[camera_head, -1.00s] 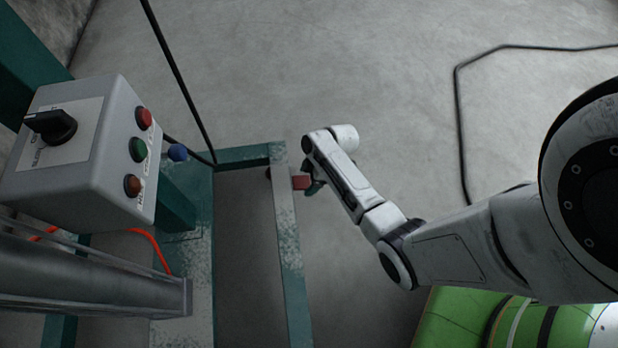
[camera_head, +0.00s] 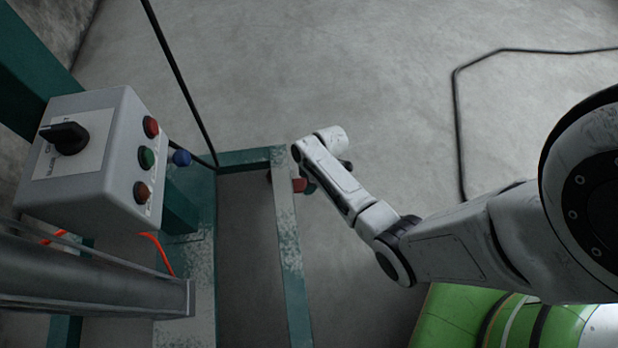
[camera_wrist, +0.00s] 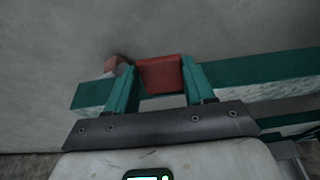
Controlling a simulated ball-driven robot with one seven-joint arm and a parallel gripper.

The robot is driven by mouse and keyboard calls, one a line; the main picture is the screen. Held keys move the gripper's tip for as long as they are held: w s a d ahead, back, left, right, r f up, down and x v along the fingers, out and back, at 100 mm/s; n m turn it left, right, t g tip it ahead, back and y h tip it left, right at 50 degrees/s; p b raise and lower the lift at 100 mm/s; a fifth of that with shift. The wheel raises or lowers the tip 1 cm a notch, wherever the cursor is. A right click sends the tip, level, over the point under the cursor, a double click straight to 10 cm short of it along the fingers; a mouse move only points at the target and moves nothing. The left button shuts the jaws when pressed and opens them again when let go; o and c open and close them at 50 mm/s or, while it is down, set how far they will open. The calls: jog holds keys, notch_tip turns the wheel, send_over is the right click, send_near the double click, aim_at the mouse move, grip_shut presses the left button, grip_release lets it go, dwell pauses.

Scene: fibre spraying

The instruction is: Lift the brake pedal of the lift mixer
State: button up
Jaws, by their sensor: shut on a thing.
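The red brake pedal (camera_head: 299,185) is a small block beside the corner of the green frame (camera_head: 289,245) of the lift mixer, low over the floor. In the wrist view the pedal (camera_wrist: 160,76) sits between the two teal fingers of my gripper (camera_wrist: 161,84), which is shut on it. The green frame bar (camera_wrist: 245,73) runs behind the fingers there. In the head view my gripper is mostly hidden behind my wrist link; only a bit of teal finger (camera_head: 310,188) shows.
A grey control box (camera_head: 90,160) with a black knob and coloured buttons stands at left, above a metal cylinder (camera_head: 90,275). A black cable (camera_head: 457,120) lies on the floor. A green cylindrical object (camera_head: 450,320) is at lower right.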

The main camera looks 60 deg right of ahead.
aim_at(305, 184)
jog(key=shift+w+a+r+g+h+p, duration=0.2)
jog(key=shift+r+g+h+p, duration=0.25)
jog(key=shift+g+p, duration=0.15)
jog(key=shift+w+a+r+g+h+p, duration=0.15)
jog(key=shift+r+g+h+p, duration=0.15)
jog(key=shift+g+h+p, duration=0.25)
jog(key=shift+d, duration=0.1)
jog(key=o, duration=1)
jog(key=shift+o, duration=0.2)
notch_tip(305, 184, up, 11)
jog(key=p, duration=0.6)
jog(key=shift+f, duration=0.15)
